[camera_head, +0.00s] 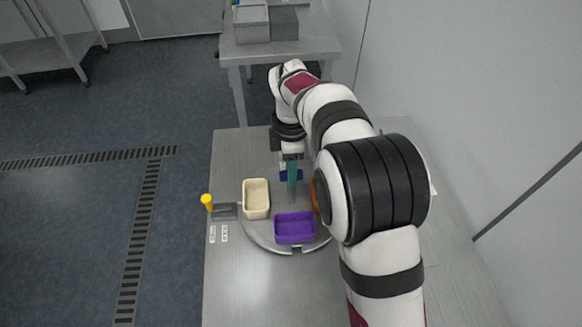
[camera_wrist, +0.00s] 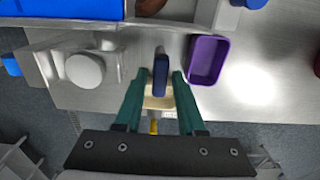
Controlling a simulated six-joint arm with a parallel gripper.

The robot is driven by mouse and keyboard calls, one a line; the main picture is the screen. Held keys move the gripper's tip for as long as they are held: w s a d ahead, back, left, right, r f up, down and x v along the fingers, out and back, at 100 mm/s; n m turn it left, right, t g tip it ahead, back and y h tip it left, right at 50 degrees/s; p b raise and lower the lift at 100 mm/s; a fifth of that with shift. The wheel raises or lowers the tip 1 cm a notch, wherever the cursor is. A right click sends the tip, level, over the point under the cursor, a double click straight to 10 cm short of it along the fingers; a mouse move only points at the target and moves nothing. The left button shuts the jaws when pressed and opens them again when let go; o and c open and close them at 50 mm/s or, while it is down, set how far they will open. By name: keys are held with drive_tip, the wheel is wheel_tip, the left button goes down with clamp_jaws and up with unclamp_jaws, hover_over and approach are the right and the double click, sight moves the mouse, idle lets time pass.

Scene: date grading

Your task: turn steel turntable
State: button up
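The round steel turntable (camera_head: 262,242) lies on the steel table, and my arm hides its right part. A cream tray (camera_head: 256,199) is on its left side and a purple tray (camera_head: 295,228) at its front; the purple tray also shows in the wrist view (camera_wrist: 207,60). My gripper (camera_head: 291,194) points down near the middle, behind the purple tray. In the wrist view its teal fingers (camera_wrist: 160,78) are apart, with a narrow dark blue piece (camera_wrist: 160,76) seen between them. Gaps show on both sides; I cannot tell whether it is touched.
A yellow knob (camera_head: 207,202) and a grey block (camera_head: 224,211) stand left of the turntable, with white labels (camera_head: 218,234) in front. In the wrist view, a white round knob (camera_wrist: 84,70) sits on a grey block and a bright blue container (camera_wrist: 60,9) is at upper left. The table's front left is clear.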

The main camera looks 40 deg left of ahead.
drive_tip(key=shift+o, duration=0.7)
wheel_tip(320, 180, up, 16)
drive_tip(key=shift+f, duration=0.1)
